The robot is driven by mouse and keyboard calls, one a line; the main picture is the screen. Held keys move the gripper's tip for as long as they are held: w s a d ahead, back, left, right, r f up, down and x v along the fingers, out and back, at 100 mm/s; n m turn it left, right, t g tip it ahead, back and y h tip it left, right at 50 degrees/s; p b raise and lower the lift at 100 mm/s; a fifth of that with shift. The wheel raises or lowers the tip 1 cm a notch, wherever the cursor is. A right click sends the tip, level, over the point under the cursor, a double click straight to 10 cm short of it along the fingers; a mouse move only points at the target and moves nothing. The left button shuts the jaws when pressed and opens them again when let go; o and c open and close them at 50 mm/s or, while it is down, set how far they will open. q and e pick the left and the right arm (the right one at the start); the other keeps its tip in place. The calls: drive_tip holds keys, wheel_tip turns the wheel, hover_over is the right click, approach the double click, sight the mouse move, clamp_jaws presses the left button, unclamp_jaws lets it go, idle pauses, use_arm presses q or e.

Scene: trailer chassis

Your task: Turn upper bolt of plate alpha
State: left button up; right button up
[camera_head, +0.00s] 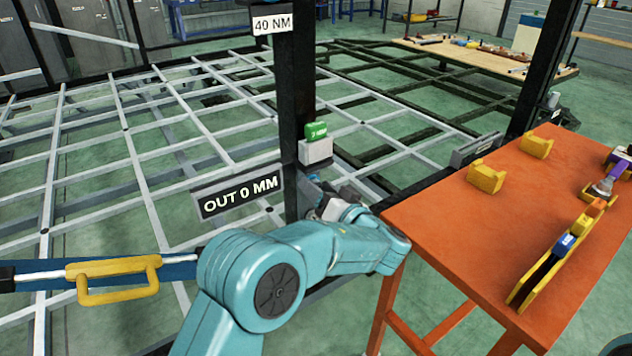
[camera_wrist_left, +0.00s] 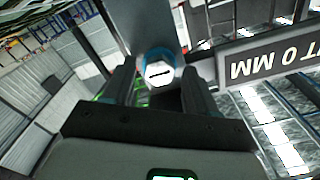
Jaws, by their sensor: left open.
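A bolt head (camera_wrist_left: 159,73), pale and hexagonal with a dark mark across it and a blue ring around it, shows in the left wrist view between and just beyond my fingertips. A grey plate (camera_wrist_left: 140,25) lies behind it; no mark in sight names it alpha. My left gripper (camera_wrist_left: 158,88) is open, one finger on each side of the bolt head in the picture; I cannot tell whether they touch it. In the head view my left gripper (camera_head: 322,200) is at the foot of the dark post (camera_head: 292,90), and the bolt is hidden there. My right gripper is not in view.
An "OUT 0 MM" sign (camera_head: 238,193) is close left of the gripper. A "40 NM" sign (camera_head: 272,24) and a green-topped box (camera_head: 316,145) are on the post. An orange table (camera_head: 455,240) with yellow holders stands right. A metal frame (camera_head: 125,130) spreads behind.

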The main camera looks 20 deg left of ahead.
use_arm(q)
drive_tip(key=shift+w+a+f, duration=0.1)
drive_tip(key=c, duration=1.1)
drive_tip(key=shift+o, duration=0.2)
